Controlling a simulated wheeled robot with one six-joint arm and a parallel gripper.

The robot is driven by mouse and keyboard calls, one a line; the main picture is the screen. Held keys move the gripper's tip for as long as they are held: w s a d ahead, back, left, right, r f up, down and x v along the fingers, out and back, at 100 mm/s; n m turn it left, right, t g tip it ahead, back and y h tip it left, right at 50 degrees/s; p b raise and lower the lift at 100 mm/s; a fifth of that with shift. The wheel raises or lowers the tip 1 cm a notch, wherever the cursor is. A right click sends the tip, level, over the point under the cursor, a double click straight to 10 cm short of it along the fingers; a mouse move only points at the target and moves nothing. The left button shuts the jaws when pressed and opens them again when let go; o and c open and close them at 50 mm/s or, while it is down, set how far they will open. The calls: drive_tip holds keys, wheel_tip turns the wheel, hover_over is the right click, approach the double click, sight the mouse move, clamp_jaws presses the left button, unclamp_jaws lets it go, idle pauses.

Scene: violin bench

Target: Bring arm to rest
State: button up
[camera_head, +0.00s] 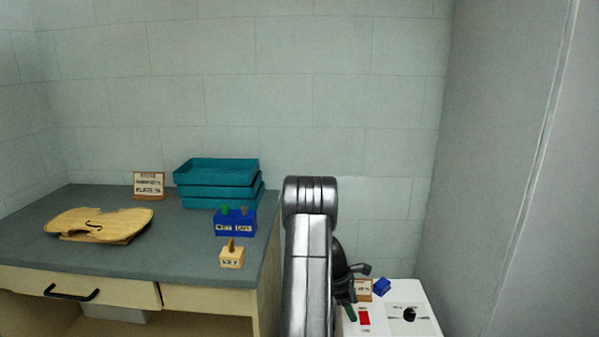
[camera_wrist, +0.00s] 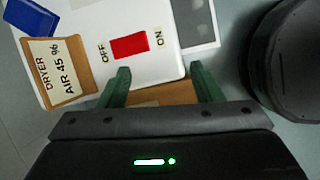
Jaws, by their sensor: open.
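My arm rises in front of the bench in the head view, and my gripper (camera_head: 351,306) hangs at its right side, low by the white dryer unit (camera_head: 415,325). In the wrist view my gripper (camera_wrist: 162,82) is open, with two green fingers apart and nothing between them. The red switch (camera_wrist: 130,45) with OFF and ON labels lies just beyond the fingertips on the white dryer top. The red switch also shows in the head view (camera_head: 364,316). I cannot tell whether the fingers touch the dryer.
A "DRYER AIR 45 %" card (camera_wrist: 56,72) and a blue block (camera_wrist: 31,18) are near the switch. A black knob (camera_head: 409,314) is on the dryer. The bench (camera_head: 190,246) at left holds a violin plate (camera_head: 98,224), teal trays (camera_head: 216,183), a blue holder (camera_head: 235,223) and a KEY block (camera_head: 231,260).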

drive_tip(key=s+a+m+g+y+p, duration=0.2)
drive_tip(key=s+a+m+p, duration=0.5)
drive_tip(key=a+m+p, duration=0.1)
drive_tip(key=shift+a+f+m+g, duration=0.35)
drive_tip(key=shift+a+m, duration=0.35)
drive_tip(key=shift+a, duration=0.6)
